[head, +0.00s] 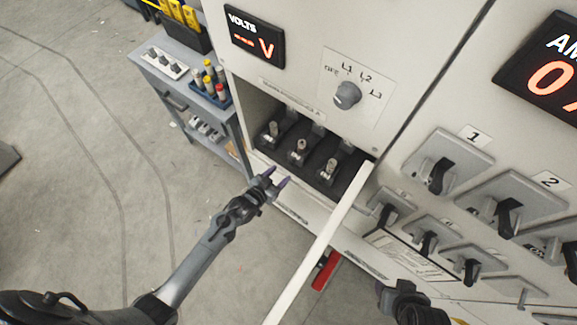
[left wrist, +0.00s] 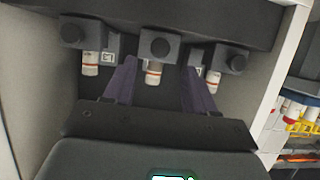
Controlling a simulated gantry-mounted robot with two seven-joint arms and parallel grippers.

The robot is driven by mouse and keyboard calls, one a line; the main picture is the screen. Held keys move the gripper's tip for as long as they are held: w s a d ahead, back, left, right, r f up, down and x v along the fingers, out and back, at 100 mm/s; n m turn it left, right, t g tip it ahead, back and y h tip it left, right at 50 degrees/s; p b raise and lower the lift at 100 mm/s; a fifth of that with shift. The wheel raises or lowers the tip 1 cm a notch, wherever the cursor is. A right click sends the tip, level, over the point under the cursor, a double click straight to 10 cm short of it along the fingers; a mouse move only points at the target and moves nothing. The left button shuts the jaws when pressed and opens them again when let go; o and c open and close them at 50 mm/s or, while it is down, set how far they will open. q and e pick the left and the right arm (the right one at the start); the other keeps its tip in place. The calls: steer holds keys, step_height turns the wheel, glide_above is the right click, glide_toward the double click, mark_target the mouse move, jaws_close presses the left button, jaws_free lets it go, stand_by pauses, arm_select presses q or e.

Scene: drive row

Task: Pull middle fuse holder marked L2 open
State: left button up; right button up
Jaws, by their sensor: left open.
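Three dark fuse holders sit in a row in a recess of the panel, each with a pale, red-banded fuse showing. The middle fuse holder (head: 298,156) is also at the centre of the left wrist view (left wrist: 160,47); I cannot read an L2 mark on it. My left gripper (head: 276,177) is open and empty, just in front of the recess. In the left wrist view, its two purple fingers (left wrist: 160,72) point at the row, one on each side of the middle fuse. A dark part of my right arm shows at the bottom of the head view, its fingers not distinguishable.
A pale door edge (head: 322,238) stands out from the recess's right side, close to my left gripper. A selector knob (head: 347,94) is above the recess. Several switches (head: 441,177) are to the right.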

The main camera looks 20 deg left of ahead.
mark_target(290, 165)
arm_select(q)
steer(key=b+x, duration=0.1)
steer(key=x, duration=0.5)
steer(key=shift+w+f, duration=0.15)
steer(key=shift+w, duration=0.15)
jaws_close()
